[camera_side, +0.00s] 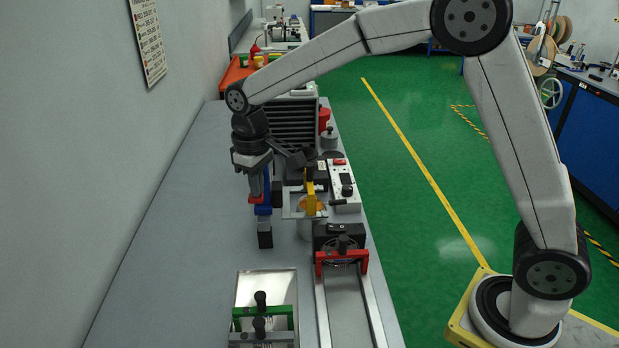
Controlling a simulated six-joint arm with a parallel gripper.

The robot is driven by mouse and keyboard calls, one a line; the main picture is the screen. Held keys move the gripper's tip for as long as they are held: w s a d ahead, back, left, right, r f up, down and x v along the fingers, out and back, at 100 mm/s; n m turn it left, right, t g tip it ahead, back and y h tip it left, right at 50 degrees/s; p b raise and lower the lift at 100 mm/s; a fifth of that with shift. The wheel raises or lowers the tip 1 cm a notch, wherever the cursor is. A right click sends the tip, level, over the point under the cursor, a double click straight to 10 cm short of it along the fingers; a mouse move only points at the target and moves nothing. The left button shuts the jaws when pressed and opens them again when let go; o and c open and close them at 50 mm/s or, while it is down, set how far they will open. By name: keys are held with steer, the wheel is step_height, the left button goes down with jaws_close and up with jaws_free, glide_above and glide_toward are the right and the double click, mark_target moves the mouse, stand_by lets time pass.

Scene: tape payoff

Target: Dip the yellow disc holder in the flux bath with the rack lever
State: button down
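The yellow disc holder (311,190) stands upright at the middle of the bench, with an orange disc-like part (311,205) at its lower end, over a light frame. A grey round vessel (309,230), which looks like the flux bath, sits below that frame; its contents are hidden. To the left is a blue upright part (263,209) with a red piece (255,199) and a black block (265,239) below it; this may be the rack lever. My gripper (257,190) points down at the red and blue part. Its fingers are too small to tell open from shut.
A white control box (344,187) stands right of the holder. A finned grey unit (291,122) stands behind. The bench's left side is clear.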

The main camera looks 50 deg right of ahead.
mark_target(258, 201)
steer(key=shift+f, duration=2.15)
steer(key=shift+r, duration=0.1)
stand_by(1.2)
steer(key=shift+r, duration=4.5)
steer(key=s+d+f+m+t, duration=0.1)
steer(key=s+d+f, duration=0.3)
steer(key=s, duration=0.5)
steer(key=s+d+f+m+t, duration=0.1)
steer(key=s+d+f+m, duration=0.1)
steer(key=s+d+f, duration=0.3)
steer(key=s+f, duration=0.3)
steer(key=s, duration=0.2)
steer(key=shift+d+t, duration=0.15)
steer(key=shift+t, duration=0.15)
steer(key=shift+w+f, duration=0.1)
